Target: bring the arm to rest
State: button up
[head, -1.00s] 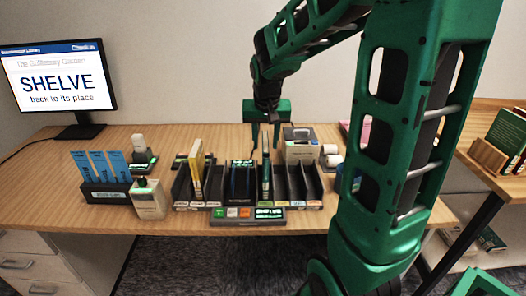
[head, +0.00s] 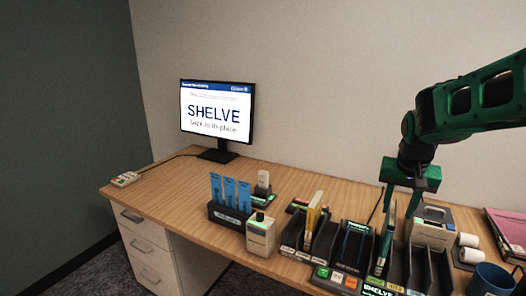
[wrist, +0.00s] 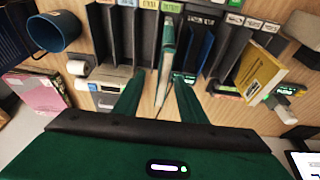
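A thin green book (head: 385,243) stands upright in a sorter slot just below the fingers. In the wrist view the green book (wrist: 168,42) lies beyond the fingertips, in line with the gap. My arm reaches in from the right edge of the head view.
A yellow book (head: 314,213) stands in another slot. Left of the sorter are a blue-card holder (head: 230,215) and a small dispenser (head: 261,235). A monitor (head: 216,112) reads SHELVE. A grey device (head: 433,227), white rolls and a blue mug (head: 492,280) are at the right. The desk's left side is mostly clear.

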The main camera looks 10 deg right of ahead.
jog(key=s+f+g+y, duration=0.1)
jog(key=s, duration=1.2)
jog(key=s+a+f+g+y, duration=0.1)
jog(key=s+f+g, duration=0.1)
jog(key=s, duration=1)
jog(key=shift+s+a+n, duration=0.25)
jog(key=shift+s+n, duration=0.05)
jog(key=shift+s, duration=0.05)
jog(key=shift+f, duration=0.1)
jog(key=shift+w+f, duration=0.25)
jog(key=shift+w, duration=0.45)
